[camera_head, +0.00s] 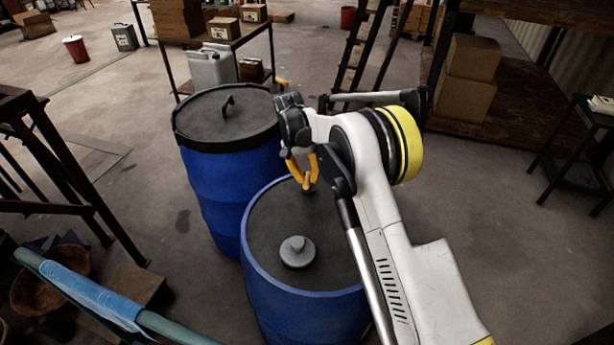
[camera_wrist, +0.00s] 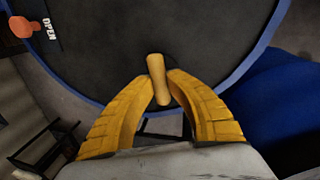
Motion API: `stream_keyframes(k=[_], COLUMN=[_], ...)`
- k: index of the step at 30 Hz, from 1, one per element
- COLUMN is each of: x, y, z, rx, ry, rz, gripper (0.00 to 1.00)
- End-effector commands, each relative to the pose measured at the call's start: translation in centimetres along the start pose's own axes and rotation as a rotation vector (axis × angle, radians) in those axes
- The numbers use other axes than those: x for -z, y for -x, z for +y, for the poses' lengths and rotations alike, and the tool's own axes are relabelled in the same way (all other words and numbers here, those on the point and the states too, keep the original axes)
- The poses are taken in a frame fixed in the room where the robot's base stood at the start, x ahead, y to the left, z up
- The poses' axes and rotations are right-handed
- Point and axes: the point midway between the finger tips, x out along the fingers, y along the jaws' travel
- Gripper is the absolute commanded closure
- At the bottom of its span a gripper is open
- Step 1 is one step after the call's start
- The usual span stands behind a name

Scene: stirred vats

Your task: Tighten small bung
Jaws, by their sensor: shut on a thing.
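My gripper (camera_head: 305,180) reaches over the far edge of the near blue drum (camera_head: 290,300), pointing down at its dark lid. In the wrist view its two yellow fingers (camera_wrist: 163,90) are closed on a short tan peg (camera_wrist: 157,72), which stands between the tips. In the head view a small dark piece (camera_head: 309,190) shows just under the fingertips, at the lid; I cannot tell whether it is the small bung or whether the peg is joined to it. A larger grey round bung (camera_head: 297,250) sits on the lid, nearer the camera and apart from my gripper.
A second blue drum (camera_head: 224,190) with a black handled lid stands close behind to the left. An orange knob (camera_wrist: 22,27) beside a plate marked OPEN shows in the wrist view. A ladder (camera_head: 355,55) and a shelf with boxes (camera_head: 470,75) stand behind.

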Motion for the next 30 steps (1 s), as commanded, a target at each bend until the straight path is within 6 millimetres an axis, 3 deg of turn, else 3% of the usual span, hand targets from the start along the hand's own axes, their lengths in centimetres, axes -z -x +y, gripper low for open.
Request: stream_keyframes(k=[12,27,28,30], x=[0.01,0.01,0.01,0.01], y=[-0.08,-0.09,-0.09,-0.08], z=[0.09,0.10,0.10,0.10], rx=[-0.001,-0.001,-0.001,-0.001], ry=[-0.158,-0.173,-0.173,-0.173], rz=[-0.032,-0.035,-0.035,-0.035], gripper=[1.00,1.00,0.76,0.59])
